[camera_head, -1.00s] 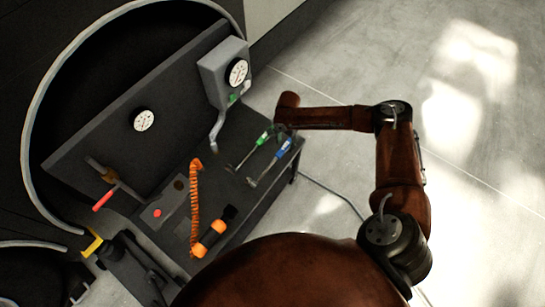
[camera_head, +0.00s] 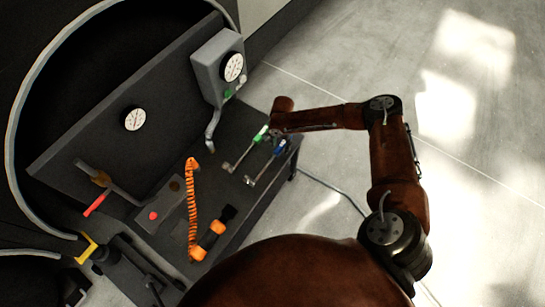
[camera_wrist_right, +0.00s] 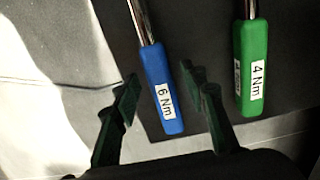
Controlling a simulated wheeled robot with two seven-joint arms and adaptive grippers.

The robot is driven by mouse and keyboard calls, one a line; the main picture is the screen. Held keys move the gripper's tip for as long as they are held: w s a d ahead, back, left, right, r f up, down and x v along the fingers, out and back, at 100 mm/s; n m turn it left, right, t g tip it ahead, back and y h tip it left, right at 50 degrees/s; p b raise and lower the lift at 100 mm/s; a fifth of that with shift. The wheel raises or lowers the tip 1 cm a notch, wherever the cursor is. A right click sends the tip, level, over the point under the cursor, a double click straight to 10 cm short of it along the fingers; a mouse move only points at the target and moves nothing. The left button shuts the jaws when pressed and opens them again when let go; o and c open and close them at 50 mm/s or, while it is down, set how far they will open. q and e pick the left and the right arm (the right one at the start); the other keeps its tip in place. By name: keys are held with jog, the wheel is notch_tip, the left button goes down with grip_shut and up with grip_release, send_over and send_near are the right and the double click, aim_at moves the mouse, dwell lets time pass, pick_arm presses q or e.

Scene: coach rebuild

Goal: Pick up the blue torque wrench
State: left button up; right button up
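The blue torque wrench (camera_head: 281,147) lies on the dark bench, its handle at the bench's right edge and its metal shaft pointing down-left. In the right wrist view its blue handle (camera_wrist_right: 163,90), labelled 6 Nm, lies between the two dark fingers of my right gripper (camera_wrist_right: 160,90). The fingers are spread, with visible gaps to the handle on both sides. In the head view the right gripper (camera_head: 274,134) is over the handle ends, partly hidden by its own arm. My left gripper is not in view.
A green wrench (camera_head: 262,134), labelled 4 Nm, lies close beside the blue one. Clear floor lies to the right.

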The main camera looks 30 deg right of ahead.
grip_shut()
dwell(0.4)
jog(key=shift+r, duration=0.1)
